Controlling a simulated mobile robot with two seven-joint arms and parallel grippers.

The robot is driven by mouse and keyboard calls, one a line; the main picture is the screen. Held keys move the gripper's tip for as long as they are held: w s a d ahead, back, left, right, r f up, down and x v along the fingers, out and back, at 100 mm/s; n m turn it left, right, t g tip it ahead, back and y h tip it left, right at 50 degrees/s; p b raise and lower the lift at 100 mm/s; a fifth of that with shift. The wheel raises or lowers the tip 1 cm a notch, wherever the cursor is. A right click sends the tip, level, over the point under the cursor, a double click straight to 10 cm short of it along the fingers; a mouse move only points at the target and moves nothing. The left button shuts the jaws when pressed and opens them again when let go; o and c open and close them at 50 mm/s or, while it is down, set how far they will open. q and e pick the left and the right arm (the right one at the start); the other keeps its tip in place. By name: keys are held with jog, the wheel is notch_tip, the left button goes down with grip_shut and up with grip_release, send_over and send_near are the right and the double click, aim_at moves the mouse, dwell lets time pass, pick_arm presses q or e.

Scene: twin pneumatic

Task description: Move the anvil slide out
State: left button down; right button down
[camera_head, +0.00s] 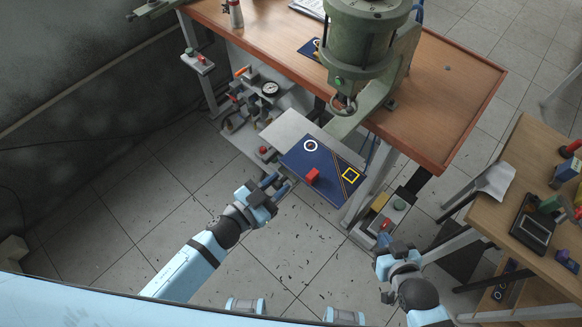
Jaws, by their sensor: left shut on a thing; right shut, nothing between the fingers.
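The anvil slide (327,187) is a dark blue plate with a white ring, a red block and a yellow square on top. It sits low beside the press, against a light grey plate (288,127). My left gripper (281,184) is shut at the slide's near left edge, seemingly on its front part or handle. The fingers hide the exact contact. My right gripper (396,250) is shut and empty, low at the right, apart from the slide.
The green press (366,45) stands on the wooden bench (440,100) behind the slide. A pressure gauge with fittings (270,89) is to the left. A control box (398,204) hangs at the right. A side table (515,180) is at far right.

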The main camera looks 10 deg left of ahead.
pick_arm(q)
jog(key=shift+s+a, duration=0.1)
jog(key=c, duration=0.9)
grip_release()
jog(key=shift+o, duration=0.2)
jog(key=b+v, duration=0.2)
jog(key=v, duration=1.1)
jog(key=shift+s+a+b, duration=0.25)
jog(key=shift+s+b, duration=0.05)
jog(key=shift+b, duration=0.05)
jog(key=shift+w, duration=0.1)
jog(key=w+a+f+n+g+y+p, duration=0.1)
jog(key=a+f+n+g+y+p, duration=0.2)
jog(key=f+n+y, duration=0.3)
jog(key=shift+w+a+f+n+y, duration=0.2)
jog(key=shift+a+n+y, duration=0.1)
jog(key=shift+y, duration=0.9)
